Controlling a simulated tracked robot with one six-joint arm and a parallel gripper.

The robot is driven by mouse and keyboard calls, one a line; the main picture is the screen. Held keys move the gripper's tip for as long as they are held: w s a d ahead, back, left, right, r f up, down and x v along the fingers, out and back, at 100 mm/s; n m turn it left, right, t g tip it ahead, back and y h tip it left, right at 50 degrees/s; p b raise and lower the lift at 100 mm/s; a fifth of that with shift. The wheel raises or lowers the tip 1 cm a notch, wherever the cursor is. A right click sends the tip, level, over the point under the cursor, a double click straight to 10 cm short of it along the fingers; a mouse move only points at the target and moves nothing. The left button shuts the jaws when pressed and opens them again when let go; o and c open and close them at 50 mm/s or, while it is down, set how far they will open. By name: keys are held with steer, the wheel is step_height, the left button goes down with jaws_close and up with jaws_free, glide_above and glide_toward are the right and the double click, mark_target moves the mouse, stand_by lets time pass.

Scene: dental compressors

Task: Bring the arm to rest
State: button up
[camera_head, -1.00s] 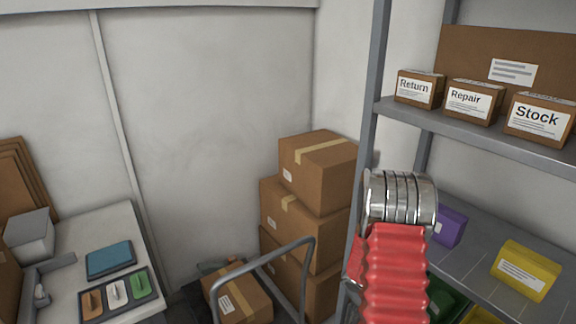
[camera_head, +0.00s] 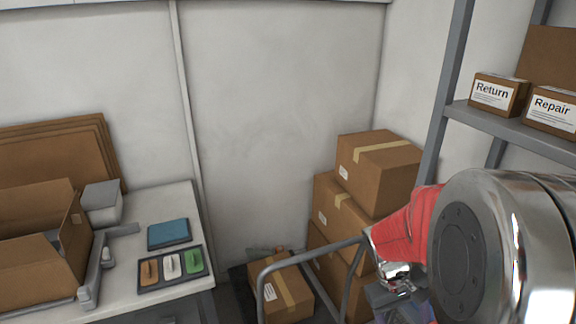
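My arm, with a red bellows sleeve and a large chrome joint, fills the lower right of the head view, in front of the shelf and the stacked boxes. The chrome joint is very near the camera. Only a small metal and dark part shows beyond the red sleeve, low in the picture. I cannot make out gripper fingers there, and whether anything is held is not visible.
A metal shelf (camera_head: 507,128) at right bears the Return box (camera_head: 493,95) and Repair box (camera_head: 552,108). Stacked cartons (camera_head: 378,165) stand behind a grey cart handle (camera_head: 310,256). At left a white table (camera_head: 160,206) bears an open carton (camera_head: 40,240) and a tray (camera_head: 170,287).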

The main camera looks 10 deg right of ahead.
steer(key=s+a+r+t+y, duration=0.1)
steer(key=a+r+t+y, duration=0.2)
steer(key=a+r+t, duration=0.5)
steer(key=a+r, duration=0.9)
steer(key=a, duration=0.4)
steer(key=shift+s+a+r+n, duration=0.2)
steer(key=shift+s+n, duration=0.1)
steer(key=shift+n, duration=0.1)
steer(key=shift+c, duration=0.4)
